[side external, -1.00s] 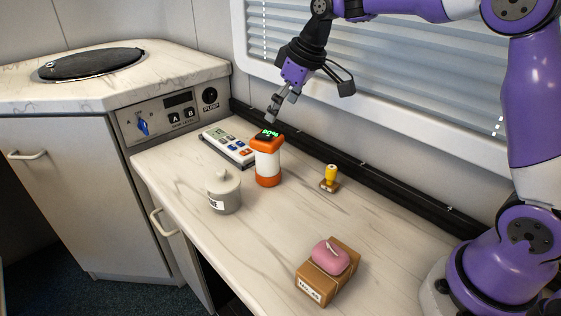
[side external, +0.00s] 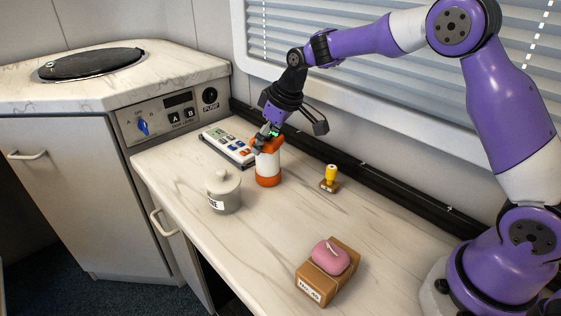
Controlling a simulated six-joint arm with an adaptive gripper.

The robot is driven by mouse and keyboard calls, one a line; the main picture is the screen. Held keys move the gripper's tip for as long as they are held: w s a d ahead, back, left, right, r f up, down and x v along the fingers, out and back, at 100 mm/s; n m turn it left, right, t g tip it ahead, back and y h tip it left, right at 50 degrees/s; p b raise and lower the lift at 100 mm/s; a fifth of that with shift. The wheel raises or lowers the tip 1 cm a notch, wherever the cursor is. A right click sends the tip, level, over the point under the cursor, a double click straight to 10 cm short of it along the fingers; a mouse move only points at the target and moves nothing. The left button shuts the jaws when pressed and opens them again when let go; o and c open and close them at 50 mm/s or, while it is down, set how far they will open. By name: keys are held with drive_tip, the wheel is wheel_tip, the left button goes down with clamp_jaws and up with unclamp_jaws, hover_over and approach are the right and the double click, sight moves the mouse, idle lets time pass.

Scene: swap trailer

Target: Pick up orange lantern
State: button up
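The orange lantern (side external: 267,168) stands upright on the marble-look counter, with an orange top and base and a white middle. A small green lit display shows on its top, now partly covered. My gripper (side external: 264,139) is at the lantern's top, pointing down, with its fingers overlapping the upper orange part in this view. I cannot tell whether the fingers touch the lantern or how wide apart they are.
A white device with buttons (side external: 224,146) lies close behind and left of the lantern. A grey lidded pot (side external: 223,193) stands front left. A yellow-handled stamp (side external: 330,178) is to the right. A pink object (side external: 331,257) sits on a cardboard box (side external: 314,287) in front. A black rail (side external: 370,177) runs along the wall.

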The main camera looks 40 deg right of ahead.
drive_tip(key=c, duration=0.7)
drive_tip(key=shift+r, duration=0.15)
